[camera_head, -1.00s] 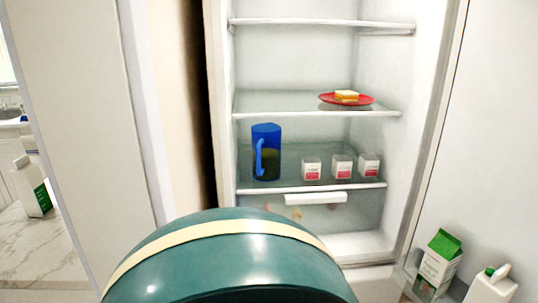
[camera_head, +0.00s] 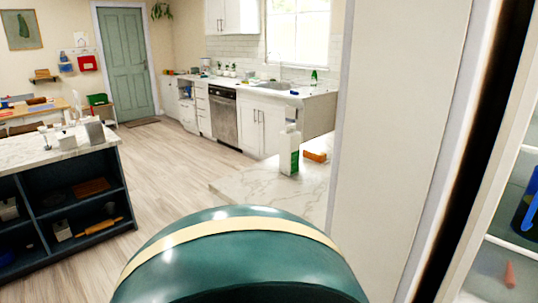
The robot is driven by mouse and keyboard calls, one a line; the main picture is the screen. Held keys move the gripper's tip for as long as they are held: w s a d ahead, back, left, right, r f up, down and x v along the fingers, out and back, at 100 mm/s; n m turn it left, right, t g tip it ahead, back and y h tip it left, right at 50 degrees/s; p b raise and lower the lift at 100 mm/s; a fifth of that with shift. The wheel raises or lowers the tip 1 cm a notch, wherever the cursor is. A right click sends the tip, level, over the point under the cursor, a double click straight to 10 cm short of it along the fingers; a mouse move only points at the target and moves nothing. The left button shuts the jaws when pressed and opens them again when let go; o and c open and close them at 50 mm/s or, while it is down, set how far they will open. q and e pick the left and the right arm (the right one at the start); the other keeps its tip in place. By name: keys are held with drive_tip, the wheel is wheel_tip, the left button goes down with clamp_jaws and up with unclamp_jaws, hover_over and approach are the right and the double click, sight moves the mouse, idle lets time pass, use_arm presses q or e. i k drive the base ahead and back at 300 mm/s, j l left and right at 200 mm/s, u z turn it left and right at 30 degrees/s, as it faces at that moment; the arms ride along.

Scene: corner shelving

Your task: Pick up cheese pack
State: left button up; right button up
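A small orange block or pack (camera_head: 315,156) lies on the pale marble counter (camera_head: 250,185) at the centre right. It is too small to tell for sure whether it is the cheese pack. A white and green carton (camera_head: 289,152) stands upright just left of it. Neither of my grippers is in view. The teal rounded part at the bottom is my own body and hides the floor there.
A tall pale panel (camera_head: 395,140) stands right of the counter, with the fridge's edge beyond, showing part of a blue jug (camera_head: 527,212). A dark island (camera_head: 70,200) is at the left. The wooden floor (camera_head: 170,180) between is clear.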

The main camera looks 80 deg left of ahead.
sight(313, 155)
drive_tip(key=k+j+u, duration=0.1)
drive_tip(key=u, duration=4.4)
drive_tip(key=i+z, duration=0.25)
drive_tip(key=i, duration=0.4)
drive_tip(key=i+j+z, duration=0.2)
drive_tip(key=i, duration=0.45)
drive_tip(key=i+z, duration=0.2)
drive_tip(key=i, duration=0.6)
drive_tip(key=i+j+z, duration=0.1)
drive_tip(key=i+z, duration=0.15)
drive_tip(key=i, duration=0.55)
drive_tip(key=i+l+z, duration=0.1)
drive_tip(key=i+z, duration=0.3)
drive_tip(key=i+j+z, duration=0.1)
drive_tip(key=i+z, duration=0.25)
drive_tip(key=i+j+z, duration=0.15)
drive_tip(key=i+z, duration=0.25)
drive_tip(key=i+l+z, duration=0.15)
drive_tip(key=i+z, duration=0.65)
drive_tip(key=i+j+z, duration=0.15)
drive_tip(key=i+z, duration=0.2)
drive_tip(key=i, duration=0.15)
